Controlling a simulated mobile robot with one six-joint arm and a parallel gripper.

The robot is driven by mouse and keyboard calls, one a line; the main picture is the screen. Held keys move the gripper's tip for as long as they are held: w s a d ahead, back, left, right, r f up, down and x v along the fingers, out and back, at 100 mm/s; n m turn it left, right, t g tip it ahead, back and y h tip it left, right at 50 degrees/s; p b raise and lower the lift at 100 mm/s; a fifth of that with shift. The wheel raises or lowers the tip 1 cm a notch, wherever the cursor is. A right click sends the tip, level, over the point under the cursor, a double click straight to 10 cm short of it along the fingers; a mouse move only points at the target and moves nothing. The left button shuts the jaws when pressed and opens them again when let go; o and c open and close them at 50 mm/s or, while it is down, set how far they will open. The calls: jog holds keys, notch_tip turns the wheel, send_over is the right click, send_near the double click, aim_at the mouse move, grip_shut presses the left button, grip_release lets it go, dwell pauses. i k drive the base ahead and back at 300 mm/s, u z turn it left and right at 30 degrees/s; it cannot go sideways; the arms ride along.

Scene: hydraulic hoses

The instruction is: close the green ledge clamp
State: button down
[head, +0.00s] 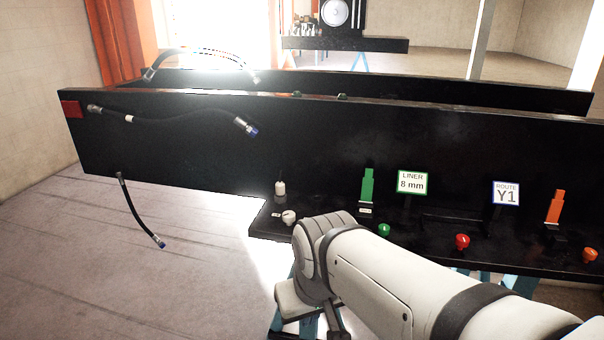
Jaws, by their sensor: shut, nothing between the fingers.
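The green ledge clamp (367,187) stands on the black ledge, with its green lever pointing straight up. A small white label is at its base, and no hose shows in it. My arm comes in from the lower right, and its rounded joint is just left of and in front of the clamp in the picture. My gripper (336,320) is at the bottom edge, partly cut off, below that joint. It is shut and empty, low in the picture and apart from the clamp.
A green knob (384,230) sits in front of the clamp, with a LINER 8 mm sign (412,183) to its right. Farther right are a red knob (462,241), a Y1 sign (506,194) and an orange clamp (555,207). Black hoses (190,117) hang on the panel at left.

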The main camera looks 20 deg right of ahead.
aim_at(367, 189)
jog(key=z, duration=0.15)
jog(key=i, duration=0.9)
jog(key=u, duration=0.05)
